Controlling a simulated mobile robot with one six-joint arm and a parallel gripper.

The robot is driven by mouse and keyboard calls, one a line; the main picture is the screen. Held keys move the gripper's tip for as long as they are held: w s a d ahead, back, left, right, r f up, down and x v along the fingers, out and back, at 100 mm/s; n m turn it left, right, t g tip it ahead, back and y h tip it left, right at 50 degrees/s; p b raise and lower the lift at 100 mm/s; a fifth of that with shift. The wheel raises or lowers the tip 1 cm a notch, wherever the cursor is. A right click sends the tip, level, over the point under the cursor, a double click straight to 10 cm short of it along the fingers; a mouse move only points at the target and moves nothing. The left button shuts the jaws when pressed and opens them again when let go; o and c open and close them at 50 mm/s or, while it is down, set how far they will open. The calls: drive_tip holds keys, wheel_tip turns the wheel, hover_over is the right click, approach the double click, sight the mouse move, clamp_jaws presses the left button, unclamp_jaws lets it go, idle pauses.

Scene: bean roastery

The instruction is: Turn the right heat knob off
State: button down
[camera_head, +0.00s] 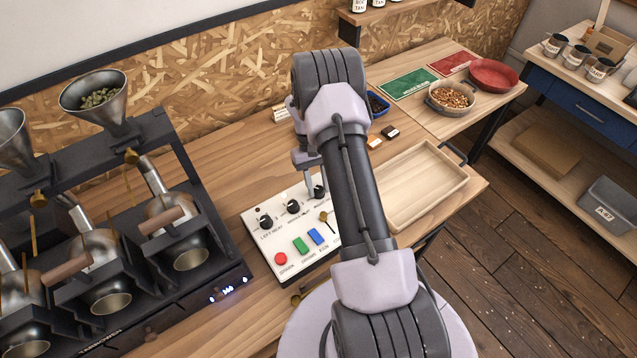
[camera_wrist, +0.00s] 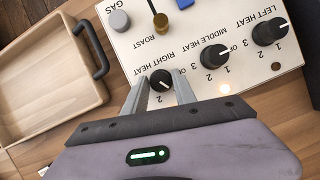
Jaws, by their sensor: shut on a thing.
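The white control panel (camera_head: 290,267) lies on the wooden bench and carries a row of black heat knobs. The right heat knob (camera_wrist: 161,80) is between my gripper's fingers in the wrist view, with its white pointer line showing. My gripper (camera_wrist: 156,92) is shut on this knob from above. In the head view my gripper (camera_head: 314,190) reaches down to the panel's far right corner, and the knob (camera_head: 319,191) shows beside the fingers. The middle heat knob (camera_wrist: 214,56) and left heat knob (camera_wrist: 269,31) are apart from the fingers.
A roaster with metal drums (camera_head: 110,270) stands left of the panel. An empty wooden tray (camera_head: 425,190) is on the right. The panel also has a red button (camera_head: 281,258), a green button (camera_head: 301,245), a blue button (camera_wrist: 184,3) and a brass-tipped lever (camera_wrist: 160,19).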

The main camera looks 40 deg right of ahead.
drive_tip(key=n, duration=0.2)
drive_tip(key=n+h+p, duration=0.1)
drive_tip(key=n+h, duration=0.1)
drive_tip(key=n, duration=0.1)
drive_tip(key=shift+a+n, duration=0.25)
drive_tip(key=shift+n, duration=0.05)
drive_tip(key=n+h, duration=0.1)
drive_tip(key=n, duration=0.1)
drive_tip(key=n+h+p, duration=0.1)
drive_tip(key=n, duration=0.2)
drive_tip(key=shift+s+a+n+t, duration=0.1)
drive_tip(key=shift+n+t, duration=0.2)
drive_tip(key=shift+n, duration=0.3)
drive_tip(key=c, duration=1)
unclamp_jaws()
drive_tip(key=p+v, duration=0.3)
drive_tip(key=v, duration=1.4)
drive_tip(key=shift+s+a+r+p, duration=0.15)
drive_tip(key=shift+a+p, duration=0.1)
drive_tip(key=shift+p, duration=0.05)
